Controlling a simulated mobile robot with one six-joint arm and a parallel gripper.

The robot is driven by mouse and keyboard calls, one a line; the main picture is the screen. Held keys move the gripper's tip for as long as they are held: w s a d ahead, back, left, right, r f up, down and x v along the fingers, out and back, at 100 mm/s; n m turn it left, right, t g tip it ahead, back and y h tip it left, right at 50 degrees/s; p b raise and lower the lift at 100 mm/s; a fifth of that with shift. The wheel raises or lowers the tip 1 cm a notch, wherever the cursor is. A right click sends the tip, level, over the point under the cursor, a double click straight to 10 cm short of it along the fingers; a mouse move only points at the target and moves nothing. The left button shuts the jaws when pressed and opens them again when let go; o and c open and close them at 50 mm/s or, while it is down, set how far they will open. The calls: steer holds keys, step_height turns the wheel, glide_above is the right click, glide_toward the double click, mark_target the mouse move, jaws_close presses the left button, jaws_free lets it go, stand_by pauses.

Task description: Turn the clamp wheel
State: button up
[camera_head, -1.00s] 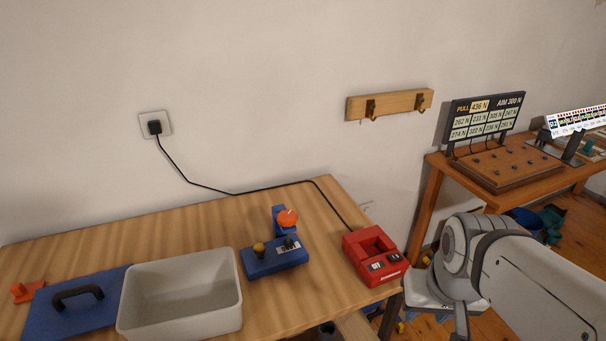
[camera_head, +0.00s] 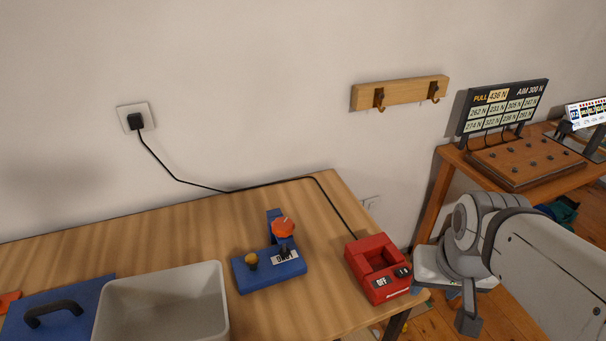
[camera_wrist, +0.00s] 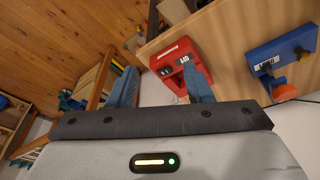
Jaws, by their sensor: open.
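The orange clamp wheel (camera_head: 283,227) sits on a post at the back of a blue fixture (camera_head: 262,281) on the wooden bench. The fixture also carries a yellow-brown knob and a white label. In the wrist view the orange wheel (camera_wrist: 284,93) is at the right, below the blue fixture (camera_wrist: 286,47). My gripper (camera_wrist: 160,70) is open, with its two blue-grey fingers apart and nothing between them. It is well to the left of the wheel in that view and does not touch it. In the head view my arm is right of the bench.
A red box with an OFF label (camera_head: 377,285) stands at the bench's right end, between the fixture and my arm. A black cable runs behind to a wall socket (camera_head: 135,118). A grey bin (camera_head: 215,285) stands left of the fixture. A second table (camera_head: 450,158) is farther right.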

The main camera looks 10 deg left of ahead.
steer(key=shift+o, duration=1.4)
steer(key=w, duration=0.1)
steer(key=w+f+t+b, duration=0.1)
steer(key=w, duration=0.1)
steer(key=w+f+t+b, duration=0.1)
steer(key=shift+w+d+f+h, duration=0.2)
steer(key=shift+w+d+h, duration=0.15)
steer(key=shift+d+h, duration=0.05)
steer(key=shift+o, duration=1.2)
steer(key=w+f+n+t+b, duration=0.1)
steer(key=w+f+t+b, duration=0.1)
steer(key=w, duration=0.6)
steer(key=shift+w+a+f+n+t+b, duration=0.25)
steer(key=shift+a+t+b, duration=0.35)
steer(key=shift+b, duration=0.6)
steer(key=w+a+f+n+t+y+b, duration=0.1)
steer(key=w+a+n+t+y+b, duration=0.1)
steer(key=w+a+t+b, duration=0.3)
steer(key=n+g+y+b, duration=0.6)
steer(key=n+y+b, duration=0.3)
steer(key=y, duration=0.6)
glide_toward(278, 220)
steer(key=w+a+f+p, duration=0.1)
steer(key=a, duration=0.1)
steer(key=shift+a+n, duration=0.25)
steer(key=shift+n, duration=0.2)
steer(key=x, duration=0.7)
steer(key=shift+a+r+b, duration=0.1)
steer(key=shift+a+b, duration=0.1)
steer(key=shift+b, duration=0.15)
